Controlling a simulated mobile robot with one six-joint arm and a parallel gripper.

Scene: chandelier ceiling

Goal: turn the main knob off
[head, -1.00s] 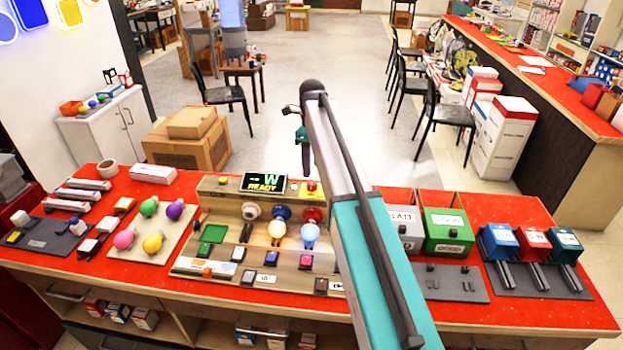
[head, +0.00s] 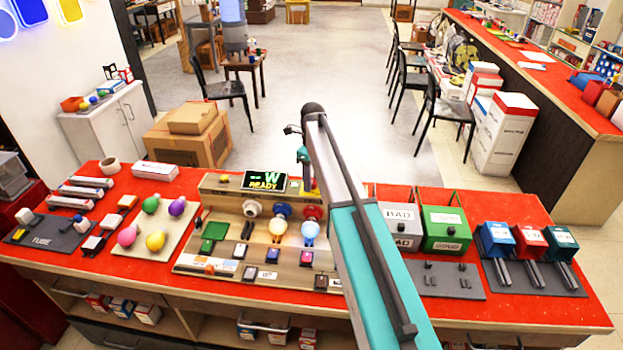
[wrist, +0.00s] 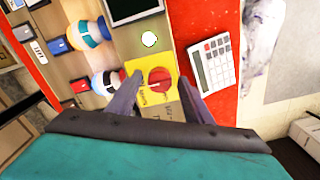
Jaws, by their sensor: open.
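A round red knob (wrist: 160,80) with a pale pointer line sits on a yellow plate (wrist: 150,100) with small lettering that I cannot read clearly. In the wrist view my gripper (wrist: 158,94) is open, with one finger on each side of the lower part of the plate. The knob lies between and just beyond the fingertips, and I cannot tell if they touch anything. In the head view my arm hides the knob, and the plate shows only as a yellow sliver beside it.
Bulbs in sockets (head: 277,230) stand on the board near the arm. A calculator (wrist: 213,65) lies close beside the plate in the wrist view. Grey BAD (head: 398,220) and green GOOD (head: 446,228) boxes stand right of the arm. The floor behind the red counter is partly clear.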

